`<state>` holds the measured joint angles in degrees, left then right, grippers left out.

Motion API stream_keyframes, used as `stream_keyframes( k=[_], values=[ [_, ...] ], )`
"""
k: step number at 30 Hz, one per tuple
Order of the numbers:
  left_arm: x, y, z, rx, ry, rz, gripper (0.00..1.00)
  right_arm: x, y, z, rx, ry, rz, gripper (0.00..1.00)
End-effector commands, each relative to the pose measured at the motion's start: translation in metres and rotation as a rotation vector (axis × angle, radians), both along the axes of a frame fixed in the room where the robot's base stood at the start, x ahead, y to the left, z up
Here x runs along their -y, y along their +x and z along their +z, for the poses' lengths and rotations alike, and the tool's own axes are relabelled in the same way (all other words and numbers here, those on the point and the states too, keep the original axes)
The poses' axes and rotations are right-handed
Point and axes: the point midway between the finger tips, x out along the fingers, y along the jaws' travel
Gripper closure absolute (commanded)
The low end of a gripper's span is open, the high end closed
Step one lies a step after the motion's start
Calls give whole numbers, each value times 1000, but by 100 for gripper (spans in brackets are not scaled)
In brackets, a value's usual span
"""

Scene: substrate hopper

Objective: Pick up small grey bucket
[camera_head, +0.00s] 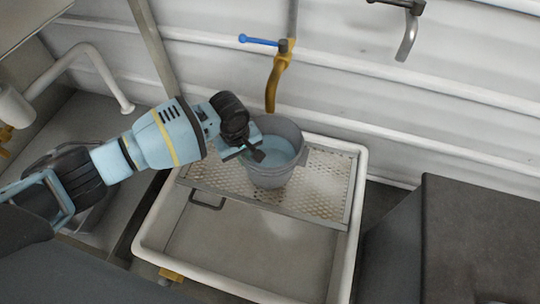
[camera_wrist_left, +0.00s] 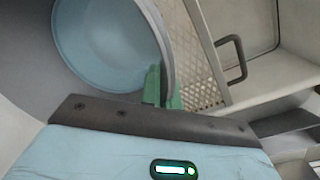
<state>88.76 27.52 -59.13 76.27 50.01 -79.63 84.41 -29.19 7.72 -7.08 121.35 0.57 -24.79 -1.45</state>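The small grey bucket (camera_head: 289,176) is on the perforated grate of a white sink, below a yellow spout. It looks upright and holds pale blue liquid. My left gripper (camera_head: 257,155) reaches in from the left at its near-left rim. In the left wrist view the bucket (camera_wrist_left: 158,28) fills the upper left. The green fingertips (camera_wrist_left: 164,90) lie on either side of its wall, one inside and one outside, close against the rim with no clear gap. The bucket's underside is hidden. My right gripper is not in view.
The white sink (camera_head: 355,200) has an open basin in front of the grate (camera_head: 325,185). The yellow spout (camera_head: 273,88) with a blue handle hangs just above the bucket's back rim. A dark block (camera_head: 480,240) stands at the right. A grey tap (camera_head: 408,35) is at the upper right.

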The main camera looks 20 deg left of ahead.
Motion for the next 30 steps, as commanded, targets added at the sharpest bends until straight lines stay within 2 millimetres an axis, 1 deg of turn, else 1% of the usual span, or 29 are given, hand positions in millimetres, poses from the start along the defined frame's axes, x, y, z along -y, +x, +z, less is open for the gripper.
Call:
stream_keyframes(
  k=[4, 11, 30],
  values=[
    [0, 0, 0, -1, 1, 0, 100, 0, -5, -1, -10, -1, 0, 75],
    [0, -1, -1, -1, 0, 0, 100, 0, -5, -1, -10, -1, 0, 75],
    [0, -1, -1, -3, 1, -1, 100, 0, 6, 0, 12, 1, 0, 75]
  ],
)
